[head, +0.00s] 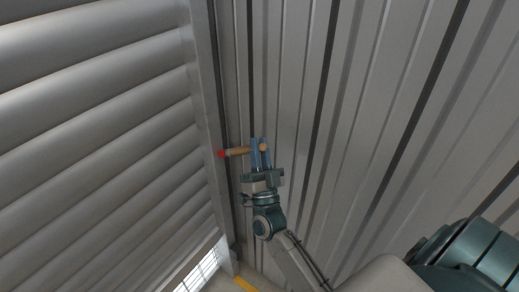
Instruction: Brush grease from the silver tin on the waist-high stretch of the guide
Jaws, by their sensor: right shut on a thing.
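My right gripper (260,145) is shut on a brush (238,151) with a tan wooden handle. The brush lies roughly level across the blue fingers, with its rounded handle end just right of them and its red end pointing left. The guide (207,90) is the upright grey channel along the edge of the ribbed shutter. The red end is at the guide's edge; I cannot tell whether it touches. The silver tin and my left gripper are not in view.
A ribbed roller shutter (95,120) fills the left side. A corrugated metal wall (300,80) stands behind and right of the gripper. At the bottom are a bright gap (200,268) below the shutter and a yellow floor stripe (244,284).

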